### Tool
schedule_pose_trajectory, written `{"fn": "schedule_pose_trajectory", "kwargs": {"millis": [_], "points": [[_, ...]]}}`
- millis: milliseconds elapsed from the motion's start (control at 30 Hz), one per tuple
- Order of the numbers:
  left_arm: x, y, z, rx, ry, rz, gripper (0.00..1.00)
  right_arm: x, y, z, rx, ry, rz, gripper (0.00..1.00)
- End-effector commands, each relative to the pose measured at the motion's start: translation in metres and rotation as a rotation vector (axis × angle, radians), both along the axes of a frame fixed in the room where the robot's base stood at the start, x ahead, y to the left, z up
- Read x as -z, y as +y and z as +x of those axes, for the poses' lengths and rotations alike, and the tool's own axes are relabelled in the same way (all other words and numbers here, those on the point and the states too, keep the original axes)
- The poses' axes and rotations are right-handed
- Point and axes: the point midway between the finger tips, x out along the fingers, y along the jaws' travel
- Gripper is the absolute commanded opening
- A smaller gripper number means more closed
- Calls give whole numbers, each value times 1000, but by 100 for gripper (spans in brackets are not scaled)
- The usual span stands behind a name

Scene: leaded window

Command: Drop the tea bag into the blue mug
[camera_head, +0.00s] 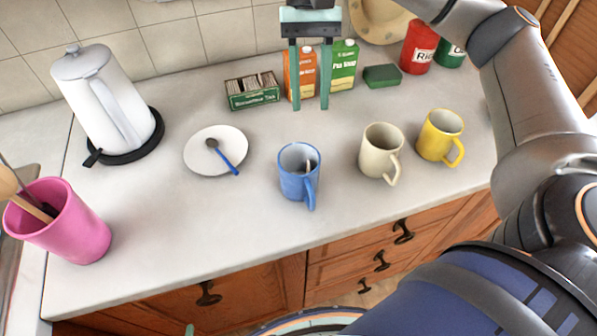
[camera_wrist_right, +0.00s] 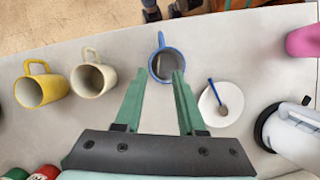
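The blue mug (camera_head: 297,182) stands upright on the counter, and it also shows in the wrist view (camera_wrist_right: 157,47). A small pale thing (camera_head: 308,165) shows inside the mug; I cannot tell if it is the tea bag. A green tea box (camera_head: 254,98) holding a row of packets stands behind it. My right gripper (camera_head: 310,107) is open above the counter, behind the mug and right of the tea box. In the wrist view nothing is between its fingers (camera_wrist_right: 156,85). Only a small teal tip, probably of my left gripper (camera_head: 189,330), shows at the bottom edge.
A cream mug (camera_head: 376,150) and a yellow mug (camera_head: 438,137) stand to the right. A white saucer (camera_head: 200,158) with a blue-handled spoon (camera_head: 225,158) lies left. A white kettle (camera_head: 100,95) and pink utensil pot (camera_head: 65,225) are further left. Cartons (camera_head: 343,68) stand at the back.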

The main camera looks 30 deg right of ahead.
Motion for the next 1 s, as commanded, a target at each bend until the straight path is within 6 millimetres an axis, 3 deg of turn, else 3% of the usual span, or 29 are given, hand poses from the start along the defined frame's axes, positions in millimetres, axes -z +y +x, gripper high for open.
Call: {"fn": "schedule_pose_trajectory", "kwargs": {"millis": [400, 1000], "points": [[-40, 0, 0, 0, -1, 0, 100, -83, -15, 28, 4, -4, 0, 39], [-36, 0, 0, 0, -1, 0, 100, -98, -19, 35, 0, 0, 1, 39]]}}
